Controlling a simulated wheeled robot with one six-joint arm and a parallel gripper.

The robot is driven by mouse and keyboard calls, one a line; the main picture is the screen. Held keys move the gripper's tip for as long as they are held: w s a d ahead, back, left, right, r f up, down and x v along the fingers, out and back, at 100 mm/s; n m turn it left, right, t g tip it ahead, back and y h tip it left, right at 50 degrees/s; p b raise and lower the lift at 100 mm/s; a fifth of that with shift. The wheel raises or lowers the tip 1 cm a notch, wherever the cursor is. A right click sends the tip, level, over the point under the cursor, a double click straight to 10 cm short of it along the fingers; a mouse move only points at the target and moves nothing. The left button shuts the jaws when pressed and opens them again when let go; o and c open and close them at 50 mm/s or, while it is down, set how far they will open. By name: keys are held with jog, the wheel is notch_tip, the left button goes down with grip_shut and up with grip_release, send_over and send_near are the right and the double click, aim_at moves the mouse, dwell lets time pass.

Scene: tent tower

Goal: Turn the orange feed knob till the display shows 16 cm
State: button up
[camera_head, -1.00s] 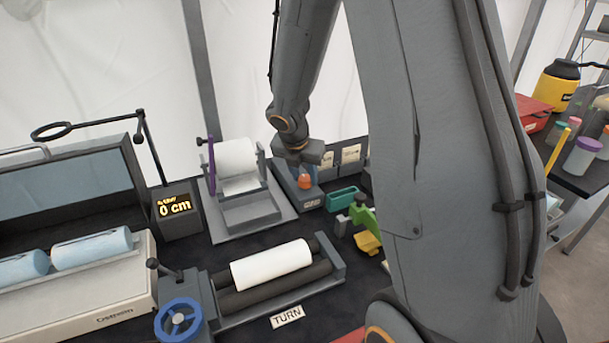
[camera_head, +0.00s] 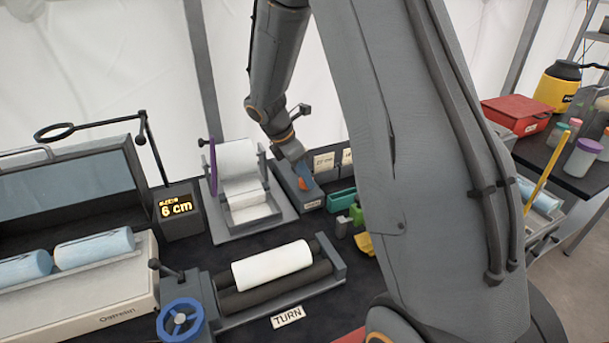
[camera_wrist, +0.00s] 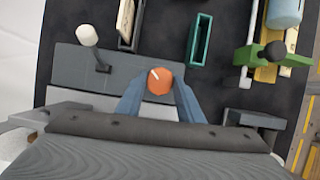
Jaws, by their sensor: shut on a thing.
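The orange feed knob (camera_wrist: 159,81) sits on a grey base plate (camera_wrist: 105,80), with a white pointer mark on its top tilted toward the upper left in the wrist view. My gripper (camera_wrist: 160,90) is shut on the knob, one blue finger on each side. In the head view my gripper (camera_head: 300,172) comes down on the knob (camera_head: 306,183) from above, covering part of it. The display (camera_head: 176,207) on a dark box left of the paper roll reads 6 cm. A white paper roll (camera_head: 238,158) stands in a grey stand, with paper hanging down its front.
A green tray (camera_head: 342,198) and a green and yellow tool (camera_head: 358,215) lie right of the knob. In front are a second roller (camera_head: 272,265) and a blue handwheel (camera_head: 180,320).

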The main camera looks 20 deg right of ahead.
jog(key=m, duration=0.2)
jog(key=m+g, duration=0.1)
jog(key=m, duration=0.1)
jog(key=m+g, duration=0.1)
jog(key=m, duration=0.1)
jog(key=shift+w+m+y, duration=0.25)
jog(key=shift+m+y, duration=0.05)
jog(key=shift+y, duration=0.1)
jog(key=m+g, duration=0.1)
jog(key=m, duration=0.2)
jog(key=m+g+y+b, duration=0.1)
jog(key=m, duration=0.2)
jog(key=shift+w+d+y, duration=0.1)
jog(key=shift+d+y, duration=0.1)
jog(key=shift+y, duration=0.1)
jog(key=o, duration=1.1)
jog(key=shift+c, duration=0.2)
jog(key=b+v, duration=0.3)
jog(key=v, duration=0.4)
jog(key=shift+w+r, duration=0.15)
jog(key=shift+r, duration=0.2)
